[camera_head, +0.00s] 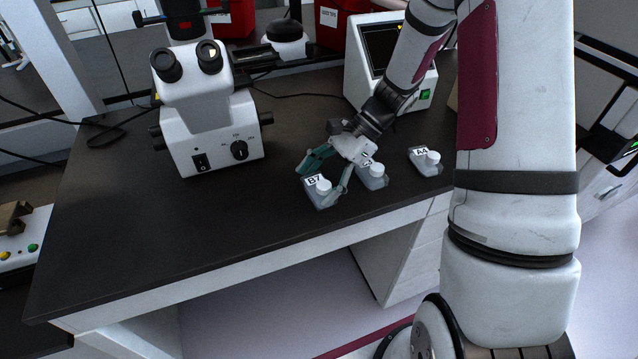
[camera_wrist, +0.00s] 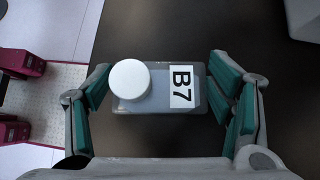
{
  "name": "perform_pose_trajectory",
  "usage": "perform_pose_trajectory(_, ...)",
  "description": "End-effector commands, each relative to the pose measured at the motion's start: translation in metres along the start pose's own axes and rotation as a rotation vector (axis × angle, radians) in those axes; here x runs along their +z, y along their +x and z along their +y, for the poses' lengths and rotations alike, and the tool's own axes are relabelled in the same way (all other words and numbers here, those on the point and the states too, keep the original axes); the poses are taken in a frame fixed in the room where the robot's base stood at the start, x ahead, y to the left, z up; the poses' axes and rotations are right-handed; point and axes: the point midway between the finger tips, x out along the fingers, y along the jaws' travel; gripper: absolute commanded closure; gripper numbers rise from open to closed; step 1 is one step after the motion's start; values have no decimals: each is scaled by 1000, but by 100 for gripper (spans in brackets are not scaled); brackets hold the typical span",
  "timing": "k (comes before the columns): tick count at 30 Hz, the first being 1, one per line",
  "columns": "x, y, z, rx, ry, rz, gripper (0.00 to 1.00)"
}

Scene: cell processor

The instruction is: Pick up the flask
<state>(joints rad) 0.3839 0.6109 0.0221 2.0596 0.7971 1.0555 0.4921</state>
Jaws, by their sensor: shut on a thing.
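A flat, clear flask labelled B7 (camera_head: 322,198) with a white cap lies on the dark bench near its front edge, label up. It fills the middle of the wrist view (camera_wrist: 158,90), cap to the left and label to the right. My gripper (camera_head: 324,182) reaches down over it. Its green-padded fingers are shut on the flask at its two ends, one beside the cap and one beside the label. I cannot tell any gap under the flask. A second flask (camera_head: 374,180), its label partly hidden by my gripper, and a flask labelled A4 (camera_head: 430,166) lie to the right.
A white microscope (camera_head: 212,125) stands to the left on the bench (camera_head: 150,240). A white device with a screen (camera_head: 425,88) and red boxes (camera_head: 340,20) are at the back. The front left of the bench is clear. Cables run along the back left.

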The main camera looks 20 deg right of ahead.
Motion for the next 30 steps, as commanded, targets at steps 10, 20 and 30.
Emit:
perform_pose_trajectory(10,24,-25,-1,-3,-3,2,54)
perform_pose_trajectory(20,26,-34,77,-3,4,0,54)
perform_pose_trajectory(30,26,-41,144,-2,2,0,54)
